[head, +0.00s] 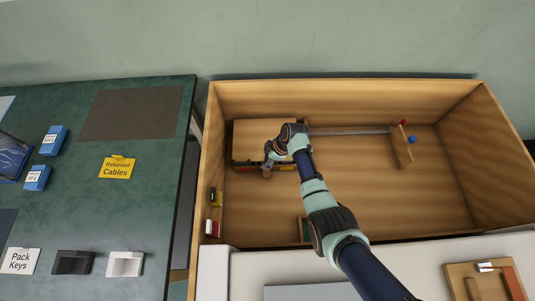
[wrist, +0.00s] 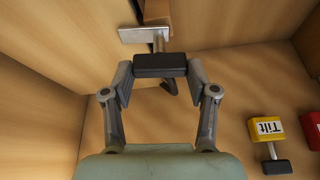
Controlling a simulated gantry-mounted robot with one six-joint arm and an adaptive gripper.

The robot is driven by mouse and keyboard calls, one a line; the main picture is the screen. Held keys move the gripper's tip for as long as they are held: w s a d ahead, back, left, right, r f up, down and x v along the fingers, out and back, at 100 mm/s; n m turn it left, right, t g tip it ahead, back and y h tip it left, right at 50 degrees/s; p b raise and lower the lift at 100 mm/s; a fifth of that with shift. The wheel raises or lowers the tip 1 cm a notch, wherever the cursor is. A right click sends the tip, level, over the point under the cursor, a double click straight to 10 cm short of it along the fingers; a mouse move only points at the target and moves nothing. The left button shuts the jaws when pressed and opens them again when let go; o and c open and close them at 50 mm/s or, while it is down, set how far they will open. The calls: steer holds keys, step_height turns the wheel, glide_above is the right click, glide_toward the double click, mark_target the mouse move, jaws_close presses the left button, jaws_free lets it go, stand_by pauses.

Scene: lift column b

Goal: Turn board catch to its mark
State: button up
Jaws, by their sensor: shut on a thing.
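In the wrist view my gripper (wrist: 160,76) has one finger at each end of a black bar handle (wrist: 160,62) and is shut on it. I take this handle to be the board catch. A short shaft joins it to a pale metal plate (wrist: 146,34) beside a wooden piece. The bar lies level across the wrist view. In the head view my gripper (head: 267,166) is at the front edge of a wooden board (head: 252,132) in the left part of the box. My arm hides part of the board there. I cannot make out the catch's mark.
The wooden box (head: 345,92) has high walls around my gripper. A yellow block labelled Tilt (wrist: 267,129) and a red block (wrist: 312,126) are at its left wall. A metal rod (head: 350,132) runs to an upright panel (head: 402,148). The box floor between is mostly clear.

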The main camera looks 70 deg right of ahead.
steer(key=m+h+p, duration=0.1)
steer(key=m, duration=0.1)
steer(key=m+p, duration=0.2)
steer(key=shift+a+r+m+h, duration=0.2)
steer(key=shift+m+h, duration=0.1)
steer(key=shift+h, duration=0.1)
steer(key=m+h+p, duration=0.1)
steer(key=m+p, duration=0.1)
steer(key=m, duration=0.1)
steer(key=shift+m, duration=0.3)
steer(key=m+h, duration=0.1)
steer(key=m, duration=0.1)
steer(key=m+g+p, duration=0.1)
steer(key=m, duration=0.1)
steer(key=shift+w+f+g+h, duration=0.15)
steer(key=shift+g+h, duration=0.15)
steer(key=shift+h, duration=0.1)
steer(key=shift+a+m+g+h, duration=0.1)
steer(key=shift+m+g+h, duration=0.3)
steer(key=shift+m, duration=1.6)
steer(key=o, duration=1.2)
steer(key=shift+c, duration=0.2)
